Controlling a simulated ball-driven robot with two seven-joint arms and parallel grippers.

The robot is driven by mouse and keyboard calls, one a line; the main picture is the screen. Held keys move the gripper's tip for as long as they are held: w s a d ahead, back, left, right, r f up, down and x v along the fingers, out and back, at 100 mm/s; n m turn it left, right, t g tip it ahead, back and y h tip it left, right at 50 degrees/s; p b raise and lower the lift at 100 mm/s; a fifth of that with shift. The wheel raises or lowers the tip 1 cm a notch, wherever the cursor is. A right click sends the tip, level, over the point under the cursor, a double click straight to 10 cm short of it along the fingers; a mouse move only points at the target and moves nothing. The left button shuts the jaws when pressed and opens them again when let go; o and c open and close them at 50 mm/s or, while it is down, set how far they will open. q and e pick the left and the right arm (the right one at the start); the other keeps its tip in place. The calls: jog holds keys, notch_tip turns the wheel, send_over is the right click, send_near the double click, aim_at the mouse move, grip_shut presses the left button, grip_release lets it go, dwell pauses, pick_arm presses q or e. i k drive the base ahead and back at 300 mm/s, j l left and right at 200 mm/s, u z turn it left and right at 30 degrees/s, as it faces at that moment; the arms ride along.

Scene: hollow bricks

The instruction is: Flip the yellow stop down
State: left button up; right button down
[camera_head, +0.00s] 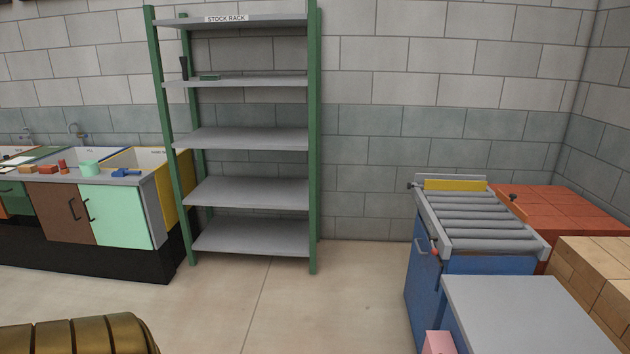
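The yellow stop (455,184) is a flat bar across the far end of a roller conveyor (470,213). It appears to stand up above the grey rollers. The conveyor sits on a blue cabinet (425,275) at the right. Dark knobs show at the conveyor's sides near the stop. Neither of my grippers is in view.
A green-framed stock rack (250,190) stands against the block wall. A counter with sinks (110,175) is at the left. Orange bricks (560,215), tan blocks (595,270) and a grey-topped surface (525,310) crowd the right. The floor (310,300) between is clear.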

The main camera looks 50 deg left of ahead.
aim_at(429, 184)
jog(key=i+j+u, duration=0.35)
jog(key=i+u, duration=0.35)
jog(key=i+j+u, duration=0.1)
jog(key=i+u, duration=0.25)
jog(key=i+j, duration=0.25)
jog(key=i, duration=0.2)
jog(key=i+j+u, duration=0.15)
jog(key=i, duration=0.25)
jog(key=i+j, duration=0.35)
jog(key=i+j+u, duration=0.1)
jog(key=i, duration=0.45)
jog(key=i+j+u, duration=0.1)
jog(key=i+j, duration=0.15)
jog(key=i, duration=0.2)
